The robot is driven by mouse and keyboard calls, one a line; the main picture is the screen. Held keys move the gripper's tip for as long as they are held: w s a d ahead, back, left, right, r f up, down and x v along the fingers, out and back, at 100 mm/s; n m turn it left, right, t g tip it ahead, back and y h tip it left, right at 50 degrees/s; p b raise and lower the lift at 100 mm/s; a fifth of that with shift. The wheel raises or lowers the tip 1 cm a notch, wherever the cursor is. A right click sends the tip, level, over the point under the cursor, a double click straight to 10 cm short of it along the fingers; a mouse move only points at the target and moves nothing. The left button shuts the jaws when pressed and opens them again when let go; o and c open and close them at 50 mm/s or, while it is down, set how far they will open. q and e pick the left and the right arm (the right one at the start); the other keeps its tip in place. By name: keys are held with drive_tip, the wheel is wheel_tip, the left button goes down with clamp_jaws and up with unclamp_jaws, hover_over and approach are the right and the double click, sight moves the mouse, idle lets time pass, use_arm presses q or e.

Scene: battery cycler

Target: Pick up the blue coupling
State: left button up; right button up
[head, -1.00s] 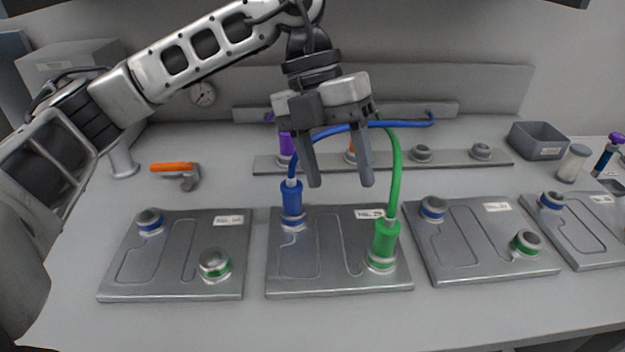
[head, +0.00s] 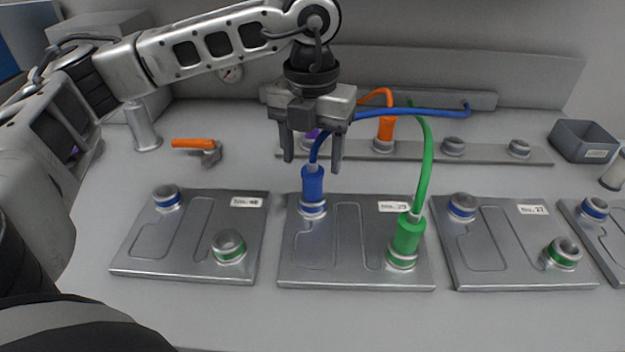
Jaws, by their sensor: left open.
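The blue coupling (head: 313,186) stands upright on the blue-ringed port at the back left of the second plate (head: 345,278). A blue hose (head: 400,112) rises from its top and runs back to the right. My left gripper (head: 312,168) is open and points down, with its two fingers apart. Its fingertips are around the height of the coupling's top in the picture, one on each side of the hose. Whether they are directly over the coupling or behind it, I cannot tell. My right gripper is not in view.
A green coupling (head: 408,236) with a green hose stands on the same plate's front right port. An orange-handled tool (head: 195,145) lies at the left. A grey bin (head: 583,142) is at the right.

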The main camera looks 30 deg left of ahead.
sight(312, 163)
use_arm(q)
drive_tip(key=shift+f, duration=0.45)
wheel_tip(312, 163, down, 4)
drive_tip(key=shift+f+p, duration=0.15)
drive_tip(key=shift+p, duration=0.3)
drive_tip(key=c, duration=1.2)
drive_tip(key=shift+o, duration=0.2)
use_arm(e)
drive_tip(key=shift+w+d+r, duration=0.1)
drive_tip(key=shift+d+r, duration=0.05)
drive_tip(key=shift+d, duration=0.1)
use_arm(q)
drive_tip(key=shift+r, duration=0.7)
drive_tip(key=s+d+r+b, duration=0.1)
drive_tip(key=d+r+b, duration=0.1)
drive_tip(key=d+r, duration=0.9)
drive_tip(key=d, duration=0.3)
drive_tip(key=shift+r+b, duration=0.3)
drive_tip(key=shift+r, duration=0.05)
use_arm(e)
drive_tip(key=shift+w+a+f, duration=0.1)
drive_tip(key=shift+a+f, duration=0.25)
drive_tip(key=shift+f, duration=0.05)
